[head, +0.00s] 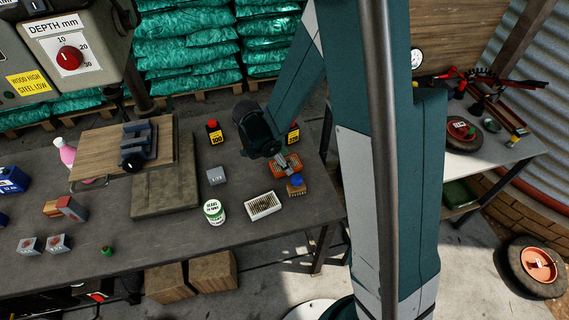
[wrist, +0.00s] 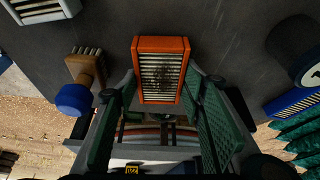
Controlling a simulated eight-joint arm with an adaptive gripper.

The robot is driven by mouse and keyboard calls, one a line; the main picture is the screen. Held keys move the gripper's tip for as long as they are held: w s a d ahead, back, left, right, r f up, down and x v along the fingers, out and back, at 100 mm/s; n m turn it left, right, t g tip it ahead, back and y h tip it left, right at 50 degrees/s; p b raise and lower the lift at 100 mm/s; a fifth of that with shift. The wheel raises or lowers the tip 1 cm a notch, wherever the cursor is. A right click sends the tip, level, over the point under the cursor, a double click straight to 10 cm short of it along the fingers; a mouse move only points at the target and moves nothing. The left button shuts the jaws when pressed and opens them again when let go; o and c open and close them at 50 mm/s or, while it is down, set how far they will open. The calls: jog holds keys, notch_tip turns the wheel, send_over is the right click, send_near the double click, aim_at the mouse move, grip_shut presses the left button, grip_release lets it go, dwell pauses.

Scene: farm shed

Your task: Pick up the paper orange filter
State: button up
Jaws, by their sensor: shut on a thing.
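The paper orange filter (wrist: 160,68) has an orange rectangular frame around pale pleats that are darkened in the middle. It also shows in the head view (head: 285,168) near the right end of the dark workbench (head: 237,215). My gripper (wrist: 161,88) has its two green fingers at the filter's left and right sides and is shut on it. In the head view my gripper (head: 282,161) comes down over the filter from the far side and covers part of it. I cannot tell whether the filter touches the bench.
A wooden brush with a blue knob (head: 296,184) stands close beside the filter. A white-framed filter (head: 263,206), a white can (head: 213,212) and a small grey box (head: 216,176) are nearby. Bottles with red caps (head: 214,132) stand farther back.

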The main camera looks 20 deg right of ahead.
notch_tip(320, 180, up, 9)
jog(key=p, duration=0.2)
jog(key=shift+r, duration=0.15)
